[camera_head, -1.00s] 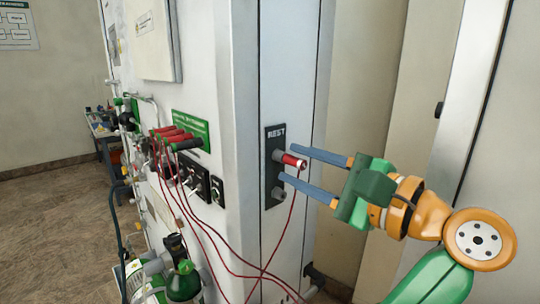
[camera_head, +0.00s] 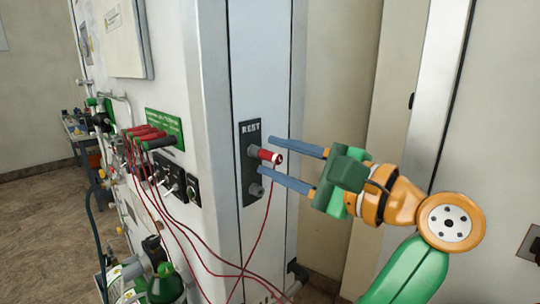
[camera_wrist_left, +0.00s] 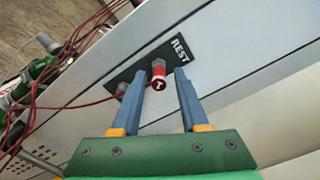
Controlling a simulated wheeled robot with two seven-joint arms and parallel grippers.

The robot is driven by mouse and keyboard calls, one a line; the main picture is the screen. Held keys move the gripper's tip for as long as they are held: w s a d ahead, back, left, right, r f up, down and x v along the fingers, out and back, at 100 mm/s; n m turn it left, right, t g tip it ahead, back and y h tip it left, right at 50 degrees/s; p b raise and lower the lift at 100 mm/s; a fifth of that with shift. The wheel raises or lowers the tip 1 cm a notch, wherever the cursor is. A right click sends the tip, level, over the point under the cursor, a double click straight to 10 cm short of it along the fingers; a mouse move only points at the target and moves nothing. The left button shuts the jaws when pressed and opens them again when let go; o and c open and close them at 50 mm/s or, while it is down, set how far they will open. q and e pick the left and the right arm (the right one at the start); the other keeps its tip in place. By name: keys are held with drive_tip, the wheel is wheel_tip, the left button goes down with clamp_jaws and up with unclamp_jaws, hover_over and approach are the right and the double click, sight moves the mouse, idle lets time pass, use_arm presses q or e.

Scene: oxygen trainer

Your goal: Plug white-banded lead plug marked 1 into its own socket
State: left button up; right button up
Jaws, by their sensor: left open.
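The lead plug (camera_head: 268,156) is red with a white band at its end. It sits in the upper holder of the dark REST plate (camera_head: 249,132) on the cabinet's side. In the left wrist view the plug (camera_wrist_left: 158,74) shows its red end with a white mark, between the two fingers. My left gripper (camera_head: 270,157) is open, its blue fingers on either side of the plug with visible gaps, not closed on it. A red lead hangs from the plug. My right gripper is not in view.
A green panel (camera_head: 166,124) on the cabinet front carries several red plugs and a black one, with red leads hanging below. Black switch blocks (camera_head: 171,181) sit under it. A green cylinder (camera_head: 166,284) stands lower left. An empty grey holder (camera_head: 256,190) is below the plug.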

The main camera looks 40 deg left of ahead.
use_arm(q)
clamp_jaws()
